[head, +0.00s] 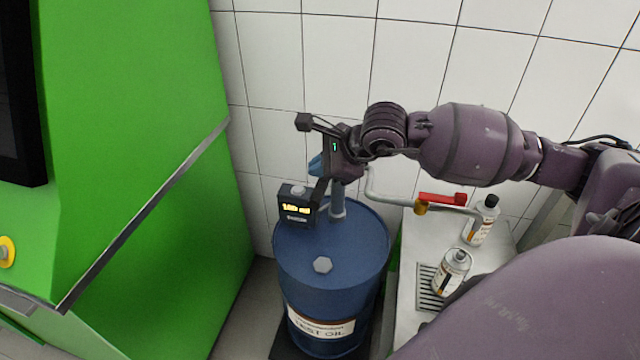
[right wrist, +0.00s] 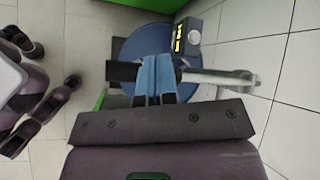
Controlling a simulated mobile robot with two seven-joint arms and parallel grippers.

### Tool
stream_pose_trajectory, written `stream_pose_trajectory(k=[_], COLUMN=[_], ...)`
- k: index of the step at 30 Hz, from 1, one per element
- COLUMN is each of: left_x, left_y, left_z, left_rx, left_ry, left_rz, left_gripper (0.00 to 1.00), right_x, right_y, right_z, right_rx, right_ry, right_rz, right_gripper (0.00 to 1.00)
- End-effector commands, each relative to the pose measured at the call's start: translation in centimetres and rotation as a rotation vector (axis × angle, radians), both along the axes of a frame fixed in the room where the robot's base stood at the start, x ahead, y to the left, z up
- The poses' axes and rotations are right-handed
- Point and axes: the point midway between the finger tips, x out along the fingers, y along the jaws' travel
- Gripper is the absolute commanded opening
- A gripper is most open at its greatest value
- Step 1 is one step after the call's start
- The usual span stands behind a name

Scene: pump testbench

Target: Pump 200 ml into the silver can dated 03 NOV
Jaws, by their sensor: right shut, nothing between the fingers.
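The blue drum (head: 330,255), labelled as test oil, stands in the middle of the head view with a pump on top. The pump's display box (head: 298,208) shows yellow characters too small to read surely; it also shows in the right wrist view (right wrist: 190,40). A silver can (head: 453,270) stands upright on the drip grate. Another silver can (head: 481,222) stands behind it, near the spout's end. I cannot read a date on either. My right gripper (head: 317,166) is above the drum beside the pump column, its blue fingers (right wrist: 155,80) shut and empty. My left gripper is out of view.
A pale pipe (head: 385,198) runs right from the pump to a valve with a red handle (head: 442,199) over the white bench (head: 415,235). A large green cabinet (head: 150,130) fills the left. A tiled wall stands behind. My arm hides part of the bench.

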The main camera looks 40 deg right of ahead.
Motion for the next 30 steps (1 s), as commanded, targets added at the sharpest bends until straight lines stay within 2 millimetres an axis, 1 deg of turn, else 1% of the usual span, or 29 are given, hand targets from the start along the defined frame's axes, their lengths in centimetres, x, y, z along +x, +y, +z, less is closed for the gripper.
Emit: stream_pose_trajectory(k=[1,3,15,30], left_x=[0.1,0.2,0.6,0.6], left_y=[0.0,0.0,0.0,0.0], left_z=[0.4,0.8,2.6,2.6], left_rx=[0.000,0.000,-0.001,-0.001], left_ry=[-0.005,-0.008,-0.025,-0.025], left_rz=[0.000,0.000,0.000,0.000], left_gripper=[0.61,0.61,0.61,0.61], right_x=[0.0,0.1,0.3,0.3], right_y=[0.0,-0.1,-0.4,-0.4], right_z=[0.7,1.3,4.3,4.4], right_rx=[0.000,-0.001,-0.002,0.000], right_ry=[-0.004,-0.005,-0.004,-0.001], right_rz=[0.000,0.000,-0.002,-0.001], right_gripper=[0.00,0.00,0.00,0.00])
